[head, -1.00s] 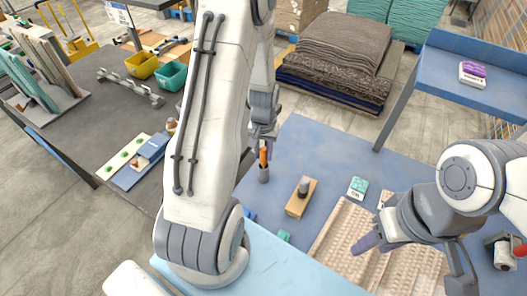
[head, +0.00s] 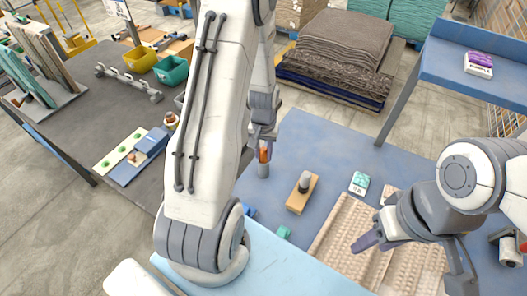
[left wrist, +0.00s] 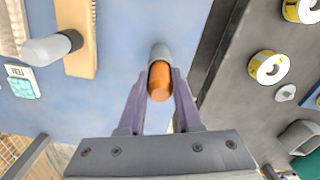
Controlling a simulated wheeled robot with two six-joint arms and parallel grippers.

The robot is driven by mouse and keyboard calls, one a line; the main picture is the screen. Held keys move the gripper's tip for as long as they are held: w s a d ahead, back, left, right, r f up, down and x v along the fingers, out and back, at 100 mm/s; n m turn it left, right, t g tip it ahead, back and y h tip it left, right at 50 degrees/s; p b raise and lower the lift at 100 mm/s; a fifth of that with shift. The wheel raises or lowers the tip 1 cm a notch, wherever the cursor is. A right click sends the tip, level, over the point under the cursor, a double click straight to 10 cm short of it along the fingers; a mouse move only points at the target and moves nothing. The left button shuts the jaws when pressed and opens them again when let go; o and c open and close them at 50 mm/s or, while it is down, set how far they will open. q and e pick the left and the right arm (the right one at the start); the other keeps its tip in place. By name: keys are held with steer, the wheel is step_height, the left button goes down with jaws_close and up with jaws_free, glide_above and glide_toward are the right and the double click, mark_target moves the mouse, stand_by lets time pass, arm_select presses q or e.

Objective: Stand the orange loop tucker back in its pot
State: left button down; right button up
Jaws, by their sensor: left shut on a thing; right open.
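The orange loop tucker (head: 264,155) stands upright in line with its grey pot (head: 263,171) on the blue table. In the left wrist view its orange handle (left wrist: 160,84) is between the purple fingers, with the grey pot (left wrist: 159,52) just beyond. My left gripper (head: 263,148) is shut on the handle from above. How deep the tucker's lower end sits in the pot is hidden. My right gripper (head: 366,241) is open and empty above the ribbed beige mat.
A wooden block with a grey-handled tool (head: 303,192) lies right of the pot. A teal-labelled pack (head: 359,183) and beige chenille mats (head: 345,236) are further right. A dark table (head: 85,125) with bins stands left. Blue table around the pot is mostly clear.

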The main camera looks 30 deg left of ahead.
arm_select(q)
steer(key=shift+f, duration=0.3)
steer(key=c, duration=0.5)
jaws_free()
step_height(320, 180, up, 10)
steer(key=shift+r+b, duration=0.25)
steer(key=shift+b, duration=0.8)
step_height(320, 180, up, 17)
steer(key=p, duration=1.5)
